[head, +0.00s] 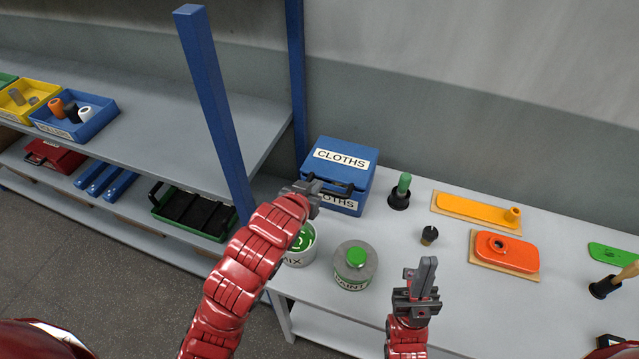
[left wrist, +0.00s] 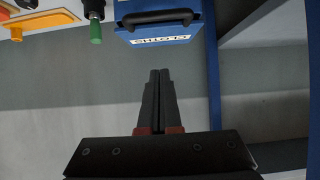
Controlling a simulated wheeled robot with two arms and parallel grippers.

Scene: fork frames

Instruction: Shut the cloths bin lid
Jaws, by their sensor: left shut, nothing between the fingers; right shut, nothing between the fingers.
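The blue cloths bin (head: 369,172) stands on the right-hand bench against the wall, with a CLOTHS label on its lid and another on its front. Its lid (head: 362,156) lies down over the box; I cannot tell whether a small gap remains. In the left wrist view the labelled lid (left wrist: 190,28) shows upside down, with a dark handle along it. My left gripper (head: 345,188) is shut and empty, in front of the bin and hiding part of its front; contact is unclear. My right gripper (head: 428,262) is shut and empty above the bench's front.
A MIX tin (head: 300,254) and a PAINT tin (head: 354,270) stand before the bin. A green-handled tool (head: 401,190) stands right of it. A blue rack post (head: 213,110) rises to the left. Orange tools (head: 500,250) lie farther right.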

